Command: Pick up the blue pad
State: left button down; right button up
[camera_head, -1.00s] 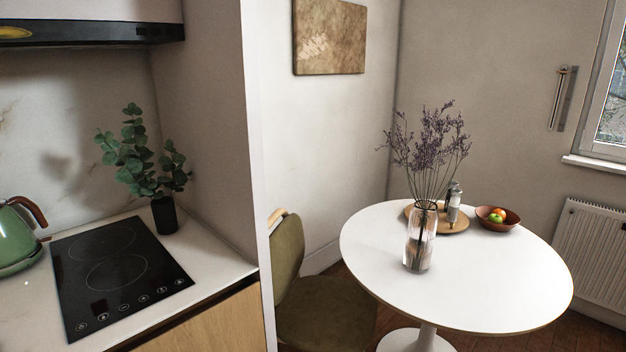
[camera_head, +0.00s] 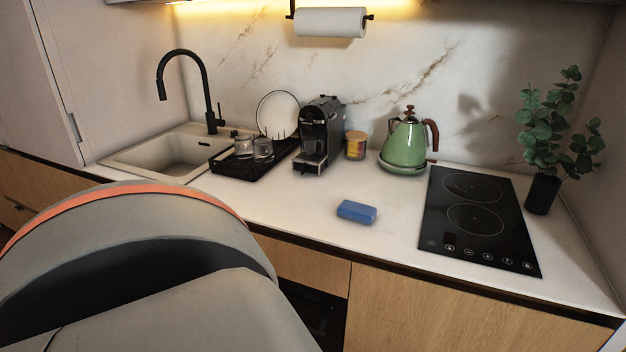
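The blue pad (camera_head: 356,212) is a small block lying flat on the white countertop (camera_head: 300,213), near its front edge and left of the black hob. Nothing covers it. A large grey part of my own arm with an orange band fills the lower left of the head view. It covers part of the counter front and the cabinets. Neither of my grippers shows in the view.
A black hob (camera_head: 478,218) lies right of the pad, with a potted plant (camera_head: 543,192) beyond. Behind stand a green kettle (camera_head: 405,146), a jar (camera_head: 356,145), a coffee machine (camera_head: 319,135) and a dish rack (camera_head: 240,168). A sink (camera_head: 165,153) is at left. Counter around the pad is clear.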

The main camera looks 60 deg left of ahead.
aim_at(361, 213)
jog(key=u, duration=1.6)
